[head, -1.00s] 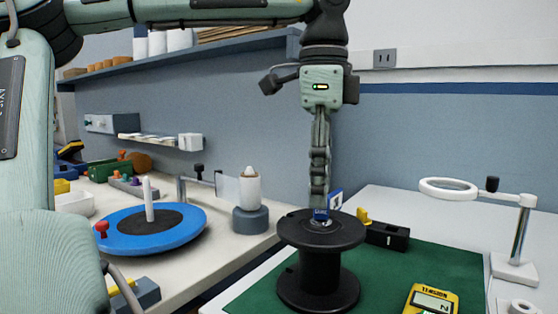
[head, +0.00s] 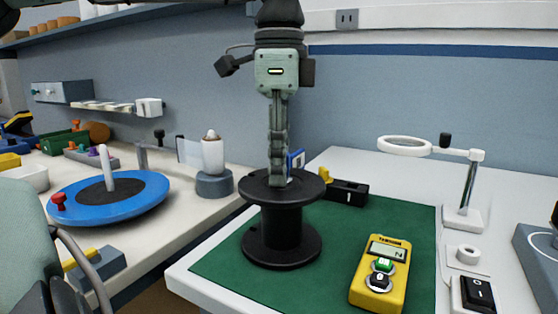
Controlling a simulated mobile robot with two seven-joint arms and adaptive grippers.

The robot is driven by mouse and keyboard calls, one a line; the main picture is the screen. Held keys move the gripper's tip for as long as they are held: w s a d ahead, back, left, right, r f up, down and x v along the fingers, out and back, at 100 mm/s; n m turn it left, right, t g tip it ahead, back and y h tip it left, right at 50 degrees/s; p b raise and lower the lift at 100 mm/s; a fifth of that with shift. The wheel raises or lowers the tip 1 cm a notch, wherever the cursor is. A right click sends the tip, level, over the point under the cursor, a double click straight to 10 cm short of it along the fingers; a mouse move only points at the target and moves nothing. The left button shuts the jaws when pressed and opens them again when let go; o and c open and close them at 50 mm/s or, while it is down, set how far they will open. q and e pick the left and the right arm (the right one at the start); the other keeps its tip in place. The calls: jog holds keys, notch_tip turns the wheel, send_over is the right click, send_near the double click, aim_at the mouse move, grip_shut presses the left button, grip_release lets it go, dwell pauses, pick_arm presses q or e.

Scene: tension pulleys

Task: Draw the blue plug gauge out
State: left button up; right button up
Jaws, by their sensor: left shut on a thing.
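The black spool (head: 272,230) stands upright on the green mat (head: 225,270). My left gripper (head: 278,180) points straight down at the middle of the spool's upper flange, shut on the blue plug gauge. Only a small blue and white tag-like part of the blue plug gauge (head: 296,160) shows, just right of the fingers above the flange. The fingers hide the rest of the gauge, and I cannot tell how deep it sits in the spool.
A yellow meter (head: 380,272) lies on the mat at front right. A black block (head: 346,192) sits behind the spool. A ring magnifier on a stand (head: 466,190) is at right. A blue round turntable (head: 110,200) is on the left bench.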

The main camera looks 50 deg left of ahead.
pick_arm(q)
jog(key=shift+r, duration=0.1)
grip_shut()
jog(key=shift+r, duration=0.1)
jog(key=shift+r+p, duration=1)
jog(key=shift+r, duration=0.45)
jog(key=shift+r, duration=2)
